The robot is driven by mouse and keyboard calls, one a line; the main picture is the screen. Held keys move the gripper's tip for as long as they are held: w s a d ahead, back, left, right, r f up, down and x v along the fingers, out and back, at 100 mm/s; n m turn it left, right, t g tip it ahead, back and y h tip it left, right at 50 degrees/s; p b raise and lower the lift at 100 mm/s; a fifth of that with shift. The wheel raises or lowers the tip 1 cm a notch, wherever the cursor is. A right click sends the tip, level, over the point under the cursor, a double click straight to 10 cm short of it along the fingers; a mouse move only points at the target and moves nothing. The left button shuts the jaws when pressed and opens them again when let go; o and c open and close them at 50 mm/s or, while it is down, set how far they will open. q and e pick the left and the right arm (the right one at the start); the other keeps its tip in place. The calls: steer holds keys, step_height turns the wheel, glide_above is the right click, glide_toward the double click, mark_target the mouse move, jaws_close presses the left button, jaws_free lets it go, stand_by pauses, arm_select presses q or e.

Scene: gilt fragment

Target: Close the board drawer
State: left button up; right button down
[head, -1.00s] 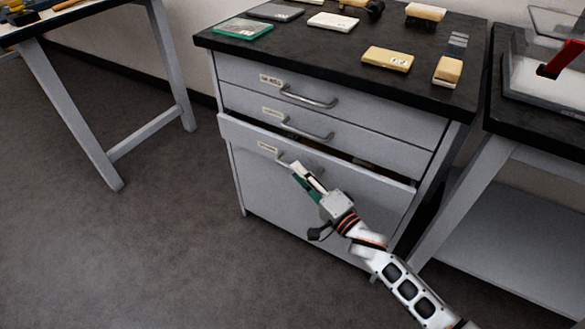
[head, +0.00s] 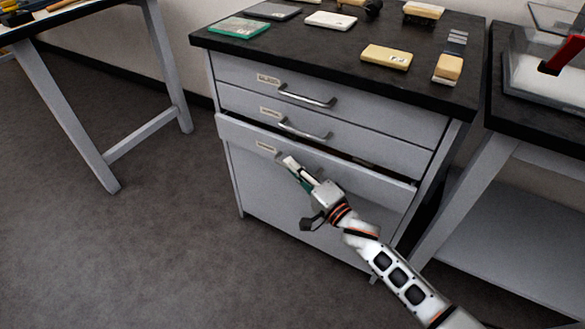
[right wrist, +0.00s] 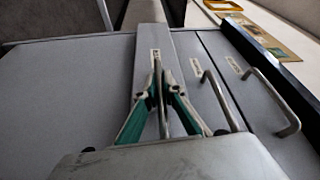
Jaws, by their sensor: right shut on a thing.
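The board drawer (head: 355,176) is the lowest of three in a grey cabinet. It stands out a little, with a narrow dark gap above its front. My right gripper (head: 290,164) is at the drawer's label-side front in the head view and covers most of its handle. In the right wrist view, the green-backed fingers of my right gripper (right wrist: 159,82) are shut on the handle (right wrist: 163,122), with the drawer's label (right wrist: 155,55) just beyond. My left gripper is not in view.
Two upper drawers, with handles (head: 307,97) and (head: 303,130), look shut. The dark cabinet top (head: 310,50) carries several boards and blocks. A bench (head: 510,200) stands close at right, and another table (head: 85,110) at left. The floor (head: 130,260) in front is clear.

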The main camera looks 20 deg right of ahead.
mark_target(301, 161)
steer(key=shift+w+d+r, duration=0.15)
steer(key=shift+w+d, duration=0.8)
steer(key=shift+d, duration=0.25)
steer(key=shift+w+d, duration=0.2)
steer(key=shift+d, duration=0.15)
steer(key=c, duration=2.2)
jaws_free()
steer(key=shift+d, duration=0.1)
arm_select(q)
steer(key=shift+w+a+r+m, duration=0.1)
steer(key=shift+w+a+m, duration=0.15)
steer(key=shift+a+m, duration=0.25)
arm_select(e)
steer(key=shift+o, duration=0.2)
steer(key=shift+s+f, duration=0.2)
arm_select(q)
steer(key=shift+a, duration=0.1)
arm_select(e)
steer(key=v, duration=1.1)
steer(key=shift+s, duration=0.3)
steer(key=shift+d, duration=0.1)
